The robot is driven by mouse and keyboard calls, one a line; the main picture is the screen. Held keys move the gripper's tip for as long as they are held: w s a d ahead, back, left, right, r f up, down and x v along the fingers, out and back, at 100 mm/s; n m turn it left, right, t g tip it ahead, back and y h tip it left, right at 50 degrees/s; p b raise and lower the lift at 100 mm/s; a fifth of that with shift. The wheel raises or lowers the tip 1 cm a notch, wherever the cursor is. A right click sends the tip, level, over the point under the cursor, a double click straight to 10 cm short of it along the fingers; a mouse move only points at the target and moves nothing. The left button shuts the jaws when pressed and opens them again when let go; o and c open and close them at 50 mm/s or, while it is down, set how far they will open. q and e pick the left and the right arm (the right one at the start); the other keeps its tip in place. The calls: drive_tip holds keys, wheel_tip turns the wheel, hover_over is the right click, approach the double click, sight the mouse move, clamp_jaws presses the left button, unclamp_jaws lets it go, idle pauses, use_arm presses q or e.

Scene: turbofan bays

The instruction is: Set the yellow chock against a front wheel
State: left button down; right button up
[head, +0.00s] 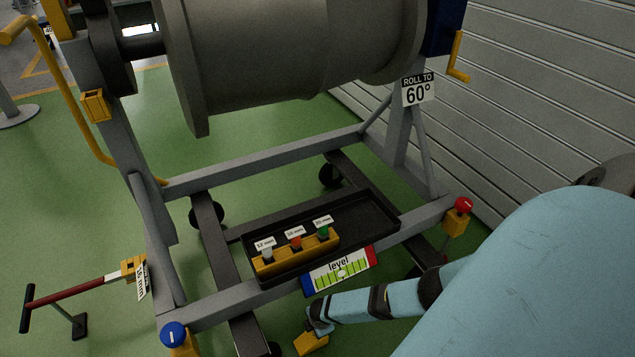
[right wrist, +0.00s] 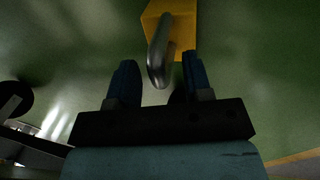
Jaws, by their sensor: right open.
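The yellow chock (head: 312,343) sits on the green floor at the bottom of the head view, just right of a partly seen dark front wheel (head: 273,349). In the right wrist view the chock (right wrist: 182,28) carries a curved metal handle (right wrist: 158,50). My right gripper (head: 319,322) is above the chock, partly hidden by its own wrist. In the right wrist view my right gripper (right wrist: 158,66) is open, with the handle's near end between the fingertips. The other front wheel (head: 414,271) is mostly hidden behind the frame. My left gripper is not in view.
The grey stand (head: 262,162) carries a large engine casing (head: 290,55). A black tray (head: 365,222) and a level gauge (head: 340,271) sit on its front. A blue knob (head: 173,334), a red knob (head: 463,205) and a tow handle (head: 70,293) stick out. A shutter wall (head: 540,90) stands right.

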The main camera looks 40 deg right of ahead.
clamp_jaws()
idle(0.3)
